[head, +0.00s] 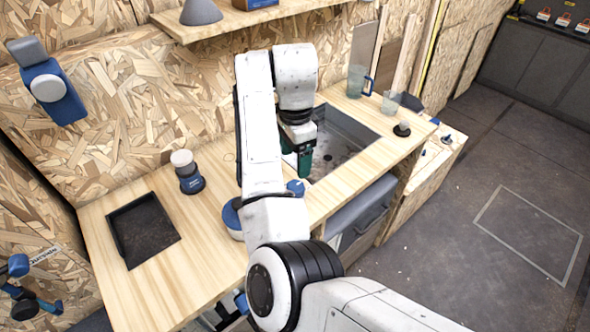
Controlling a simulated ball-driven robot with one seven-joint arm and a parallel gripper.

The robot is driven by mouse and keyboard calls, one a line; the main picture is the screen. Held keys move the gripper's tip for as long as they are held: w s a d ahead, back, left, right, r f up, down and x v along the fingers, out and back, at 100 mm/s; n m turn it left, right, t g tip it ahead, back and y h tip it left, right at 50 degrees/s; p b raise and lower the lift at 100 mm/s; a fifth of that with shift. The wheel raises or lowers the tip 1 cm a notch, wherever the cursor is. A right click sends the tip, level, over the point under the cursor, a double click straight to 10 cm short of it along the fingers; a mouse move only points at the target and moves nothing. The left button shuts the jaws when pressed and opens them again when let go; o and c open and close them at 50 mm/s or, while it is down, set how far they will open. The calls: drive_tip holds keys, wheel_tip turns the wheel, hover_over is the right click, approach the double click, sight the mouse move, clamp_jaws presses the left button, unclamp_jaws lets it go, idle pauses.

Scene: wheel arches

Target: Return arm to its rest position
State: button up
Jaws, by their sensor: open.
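My white arm reaches up from the bottom of the head view and folds down over the wooden counter (208,228). My gripper (301,168) points down at the left edge of the dark sink basin (345,138). Its jaws are dark green and open, and I see nothing held between them. My arm hides part of the counter and the gripper's left side. I cannot tell how high the fingertips are above the counter or basin.
A blue round object (233,218) and a small blue-topped item (295,187) stand close to my arm. A white-lidded blue jar (187,172) and a black recessed tray (143,230) are left. A pitcher (356,82) and a clear cup (391,102) stand beyond the sink. A shelf (240,20) overhangs behind.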

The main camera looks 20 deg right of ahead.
drive_tip(key=shift+r, duration=0.75)
drive_tip(key=s+d+f+n+t+h, duration=0.1)
drive_tip(key=s+d+f+n+h, duration=0.2)
drive_tip(key=s+d+f+n, duration=0.85)
drive_tip(key=s+a+f+n+y, duration=0.1)
drive_tip(key=s+f, duration=0.2)
drive_tip(key=s, duration=0.6)
drive_tip(key=s+a+f+n+y, duration=0.1)
drive_tip(key=s+f+n, duration=0.1)
drive_tip(key=s, duration=0.7)
drive_tip(key=s+a+f+n, duration=0.1)
drive_tip(key=s+f, duration=0.3)
drive_tip(key=s, duration=0.5)
drive_tip(key=shift+a+f+n+y, duration=0.15)
drive_tip(key=shift+a+n+y, duration=0.2)
drive_tip(key=shift+n, duration=0.2)
